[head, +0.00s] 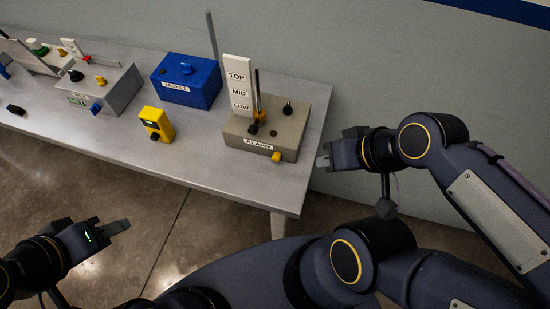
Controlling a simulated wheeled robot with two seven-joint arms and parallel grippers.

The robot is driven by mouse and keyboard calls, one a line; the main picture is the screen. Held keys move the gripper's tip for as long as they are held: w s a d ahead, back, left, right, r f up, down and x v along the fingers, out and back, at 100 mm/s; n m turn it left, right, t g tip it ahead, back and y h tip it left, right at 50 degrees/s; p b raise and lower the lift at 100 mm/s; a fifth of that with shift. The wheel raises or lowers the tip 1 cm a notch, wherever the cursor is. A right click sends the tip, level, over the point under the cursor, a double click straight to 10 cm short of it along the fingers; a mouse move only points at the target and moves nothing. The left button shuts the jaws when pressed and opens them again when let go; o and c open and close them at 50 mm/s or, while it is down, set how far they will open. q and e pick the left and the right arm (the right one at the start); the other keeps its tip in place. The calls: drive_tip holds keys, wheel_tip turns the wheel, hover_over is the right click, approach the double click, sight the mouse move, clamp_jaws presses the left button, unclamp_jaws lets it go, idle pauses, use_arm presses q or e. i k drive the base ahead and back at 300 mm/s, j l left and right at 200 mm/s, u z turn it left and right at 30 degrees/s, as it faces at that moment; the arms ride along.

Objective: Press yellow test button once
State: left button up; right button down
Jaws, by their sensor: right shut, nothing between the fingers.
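A grey-beige box labelled ALARM (236,137) stands near the right end of the table. A small yellow button (276,157) sticks out low on its front face, right of the label. My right gripper (322,162) is shut and empty, just off the table's right edge. It is to the right of the yellow button and apart from it. My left gripper (118,227) is over the floor in front of the table, far from the ALARM box; its finger gap cannot be made out.
On the ALARM box stand a TOP/MID/LOW scale (238,84) and a dark knob (287,109). A blue JACKET box (187,81), a yellow device (157,123) and a grey box (115,92) stand further left. The table front (215,165) is clear.

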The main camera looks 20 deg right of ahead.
sight(276, 156)
drive_tip(key=z, duration=1.7)
drive_tip(key=k+l, duration=0.35)
drive_tip(key=k, duration=0.15)
